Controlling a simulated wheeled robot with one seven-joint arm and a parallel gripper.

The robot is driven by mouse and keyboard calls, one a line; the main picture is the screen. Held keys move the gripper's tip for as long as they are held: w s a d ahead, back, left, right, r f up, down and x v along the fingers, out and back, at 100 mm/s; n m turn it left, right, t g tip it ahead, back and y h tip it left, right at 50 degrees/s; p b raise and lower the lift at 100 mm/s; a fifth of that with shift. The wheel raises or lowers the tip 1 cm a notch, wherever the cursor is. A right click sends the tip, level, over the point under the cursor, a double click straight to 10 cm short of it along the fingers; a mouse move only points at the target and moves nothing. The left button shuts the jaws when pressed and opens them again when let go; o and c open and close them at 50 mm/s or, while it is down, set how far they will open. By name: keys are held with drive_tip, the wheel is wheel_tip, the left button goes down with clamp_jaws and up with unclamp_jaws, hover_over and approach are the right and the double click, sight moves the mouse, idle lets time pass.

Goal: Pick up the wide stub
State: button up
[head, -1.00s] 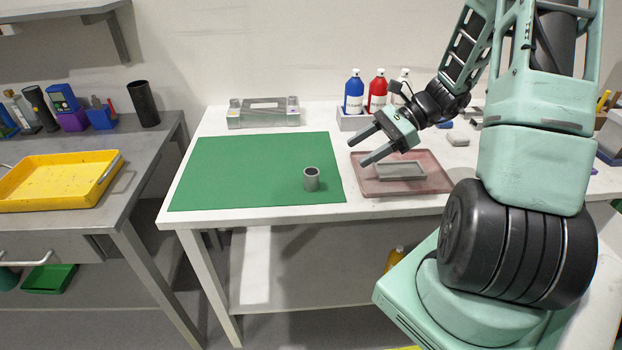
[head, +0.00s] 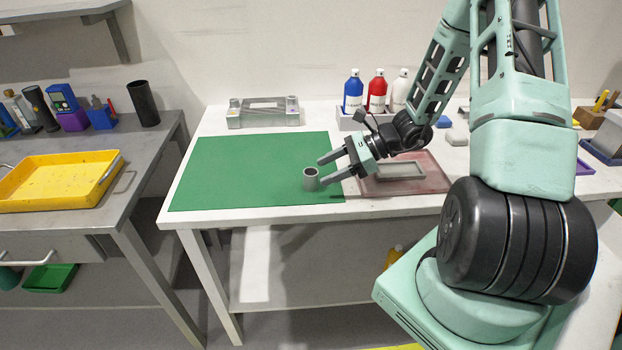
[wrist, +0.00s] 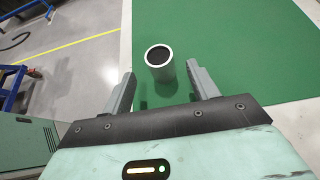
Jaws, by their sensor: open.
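The wide stub (head: 311,180) is a short grey hollow cylinder with a dark opening. It stands upright on the green mat (head: 245,165), near the mat's right front part. In the wrist view the stub (wrist: 160,64) lies ahead of the fingertips, between the lines of the two fingers. My gripper (head: 322,175) is open and empty, reaching in from the right with its fingers pointing left toward the stub. In the wrist view my gripper (wrist: 166,82) shows both fingers apart, with the green mat visible between them.
A pink tray (head: 435,182) with a grey block lies right of the mat, under my arm. A metal jig (head: 263,116) stands behind the mat. Bottles (head: 376,92) stand at the back. A yellow tray (head: 50,185) is on the left bench. The mat's left side is clear.

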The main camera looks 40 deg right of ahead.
sight(311, 175)
drive_tip(key=x, duration=0.5)
drive_tip(key=shift+w+a+r+p, duration=0.1)
drive_tip(key=shift+w+p, duration=0.05)
drive_tip(key=shift+p, duration=0.25)
drive_tip(key=shift+c, duration=0.3)
drive_tip(key=c, duration=1)
drive_tip(key=shift+r, duration=0.1)
